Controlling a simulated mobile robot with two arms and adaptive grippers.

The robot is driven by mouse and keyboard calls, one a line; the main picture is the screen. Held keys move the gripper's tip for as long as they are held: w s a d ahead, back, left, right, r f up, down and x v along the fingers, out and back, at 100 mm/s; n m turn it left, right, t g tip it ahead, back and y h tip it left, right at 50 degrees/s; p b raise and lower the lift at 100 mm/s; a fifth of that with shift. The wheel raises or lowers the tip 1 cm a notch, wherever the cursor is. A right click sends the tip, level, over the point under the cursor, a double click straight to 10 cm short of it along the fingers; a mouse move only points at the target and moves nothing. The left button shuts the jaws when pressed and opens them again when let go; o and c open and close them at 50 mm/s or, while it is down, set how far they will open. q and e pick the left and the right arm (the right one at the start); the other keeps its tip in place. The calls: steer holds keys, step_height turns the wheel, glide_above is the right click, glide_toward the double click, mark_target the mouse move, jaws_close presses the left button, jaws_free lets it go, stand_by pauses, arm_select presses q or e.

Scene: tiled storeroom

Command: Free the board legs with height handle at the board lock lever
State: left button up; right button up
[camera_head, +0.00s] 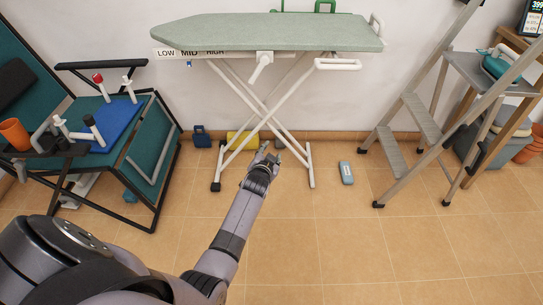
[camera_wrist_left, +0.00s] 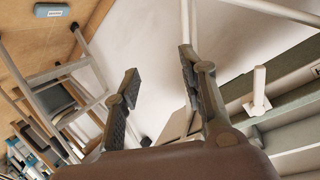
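The ironing board (camera_head: 270,32) has a grey-green top and stands upright on crossed white legs (camera_head: 243,92). A white lever-like handle (camera_head: 261,67) hangs under its middle, and a longer white handle (camera_head: 338,64) is under its right part. I cannot tell for sure which is the board lock lever. My left gripper (camera_head: 268,154) is in front of the legs, well below both handles. In the left wrist view the gripper (camera_wrist_left: 160,62) is open and empty, its fingers apart. A white peg-like part (camera_wrist_left: 258,92) shows right of them. My right gripper is not in view.
A LOW, MID, HIGH strip (camera_head: 190,52) lines the board's left edge. A folding chair (camera_head: 150,150) stands left, a grey stepladder (camera_head: 425,125) right. A blue-grey box (camera_head: 346,172) lies on the floor. A yellow roll (camera_head: 243,140) lies behind the legs. The front right floor is clear.

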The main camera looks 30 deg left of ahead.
arm_select(q)
steer(key=shift+s+d+f+h, duration=0.15)
steer(key=shift+s+d+f, duration=0.15)
steer(key=shift+f, duration=0.15)
steer(key=shift+s+d+f+h, duration=0.2)
steer(key=shift+s+f, duration=0.1)
steer(key=shift+f, duration=0.15)
